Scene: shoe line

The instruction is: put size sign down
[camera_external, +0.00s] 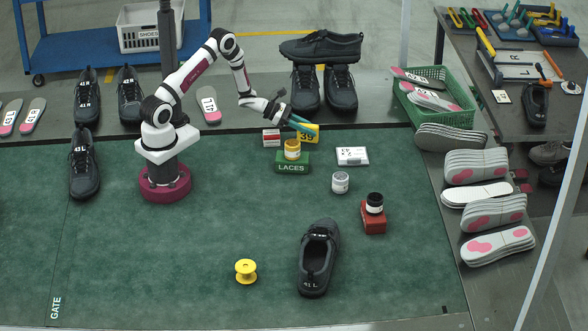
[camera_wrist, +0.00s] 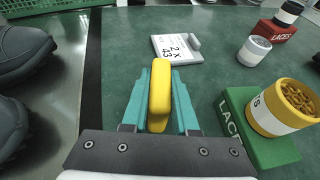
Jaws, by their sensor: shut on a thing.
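The yellow size sign (camera_external: 310,134) reads 39 in the external view. It stands near the back edge of the green mat (camera_external: 240,240), just behind and right of the green laces box (camera_external: 293,165). My gripper (camera_external: 300,124) is shut on the sign, with its teal fingers reaching in from the left. In the wrist view, the sign's yellow edge (camera_wrist: 160,95) sits between both fingers, pointing away from me. I cannot tell if the sign's base touches the surface.
A yellow jar (camera_external: 292,149) stands on the laces box. A small red and white box (camera_external: 271,138) is left of the sign, and a white card (camera_external: 352,155) lies to its right. Dark shoes (camera_external: 324,88) are stacked behind. The mat's middle left is clear.

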